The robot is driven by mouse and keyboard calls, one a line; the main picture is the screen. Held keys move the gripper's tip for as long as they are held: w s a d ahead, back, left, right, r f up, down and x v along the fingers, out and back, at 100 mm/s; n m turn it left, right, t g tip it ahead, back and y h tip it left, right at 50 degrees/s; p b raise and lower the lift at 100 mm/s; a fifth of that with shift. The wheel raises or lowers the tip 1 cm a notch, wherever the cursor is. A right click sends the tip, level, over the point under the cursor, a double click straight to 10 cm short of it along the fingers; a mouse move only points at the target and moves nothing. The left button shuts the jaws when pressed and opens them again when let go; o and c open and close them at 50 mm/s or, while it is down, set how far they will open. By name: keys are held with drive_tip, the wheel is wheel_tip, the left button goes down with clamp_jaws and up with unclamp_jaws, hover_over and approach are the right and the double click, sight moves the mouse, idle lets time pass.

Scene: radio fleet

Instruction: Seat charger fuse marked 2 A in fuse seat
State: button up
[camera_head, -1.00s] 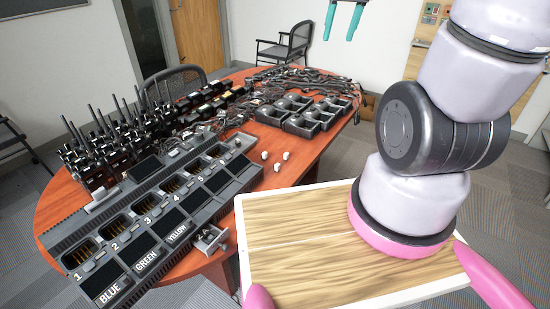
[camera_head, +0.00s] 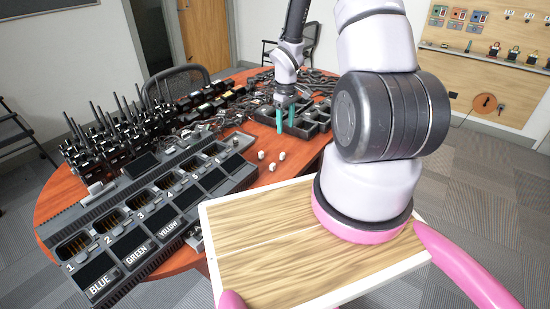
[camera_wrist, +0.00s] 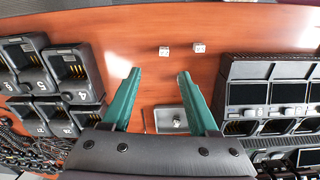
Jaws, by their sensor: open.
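Three small white pieces, likely the fuses, lie on the table right of the charger bank: one at left (camera_head: 261,155), one at right (camera_head: 281,155), one in front (camera_head: 272,168). Their markings are unreadable. Two show in the wrist view, one at left (camera_wrist: 164,50) and one at right (camera_wrist: 199,47). A grey block lettered with an A (camera_head: 195,239), possibly the fuse seat, sits at the charger bank's front corner, mostly hidden by my wooden-topped base. My gripper (camera_head: 285,119) is open and empty above the table, beyond the white pieces; its teal fingers (camera_wrist: 160,73) point down.
The multi-slot charger bank (camera_head: 165,222) lies at left, with radios (camera_head: 105,145) behind it. Single chargers (camera_wrist: 75,72) crowd close to my gripper. A small grey metal plate (camera_wrist: 171,119) lies on the table between the fingers in the wrist view. Bare table surrounds the white pieces.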

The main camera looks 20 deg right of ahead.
sight(283, 154)
drive_tip(key=f, duration=1.2)
drive_tip(key=shift+a+f, duration=0.35)
drive_tip(key=shift+f, duration=0.05)
clamp_jaws()
